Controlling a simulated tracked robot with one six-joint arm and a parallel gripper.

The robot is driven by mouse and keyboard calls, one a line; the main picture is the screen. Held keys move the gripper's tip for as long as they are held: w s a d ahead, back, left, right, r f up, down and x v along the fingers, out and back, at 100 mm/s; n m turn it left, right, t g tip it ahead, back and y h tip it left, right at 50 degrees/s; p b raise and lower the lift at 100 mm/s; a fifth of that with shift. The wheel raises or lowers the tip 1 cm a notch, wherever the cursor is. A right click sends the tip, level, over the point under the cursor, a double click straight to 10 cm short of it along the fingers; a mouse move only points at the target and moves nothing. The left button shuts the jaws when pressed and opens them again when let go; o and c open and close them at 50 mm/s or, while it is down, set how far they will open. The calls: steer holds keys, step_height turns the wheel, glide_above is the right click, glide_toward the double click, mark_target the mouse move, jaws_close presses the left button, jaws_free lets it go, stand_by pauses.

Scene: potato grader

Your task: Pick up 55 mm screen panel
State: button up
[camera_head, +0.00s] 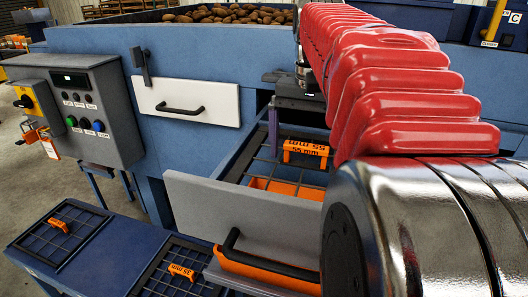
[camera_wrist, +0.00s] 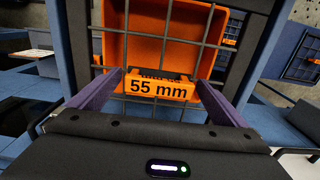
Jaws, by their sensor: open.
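The 55 mm screen panel is a dark wire grid (camera_head: 262,170) with an orange handle (camera_head: 305,148) marked "55 mm". It sits in the blue grader frame behind a raised grey front plate. In the wrist view the handle (camera_wrist: 160,86) shows close up. My gripper (camera_wrist: 158,79) is open, with one purple finger on each side of the handle. A gap shows on both sides, and I cannot tell whether either finger touches it. In the head view my red-sleeved arm hides the panel's right part.
The grey front plate (camera_head: 245,218) with a black handle stands before the panel. An orange bin (camera_head: 258,183) lies under the grid. Two other screen panels with orange handles lie on the low blue bench (camera_head: 75,263), one marked 35 mm (camera_head: 183,272). A control box (camera_head: 82,118) is at left.

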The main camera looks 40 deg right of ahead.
steer(key=shift+c, duration=0.2)
steer(key=c, duration=2)
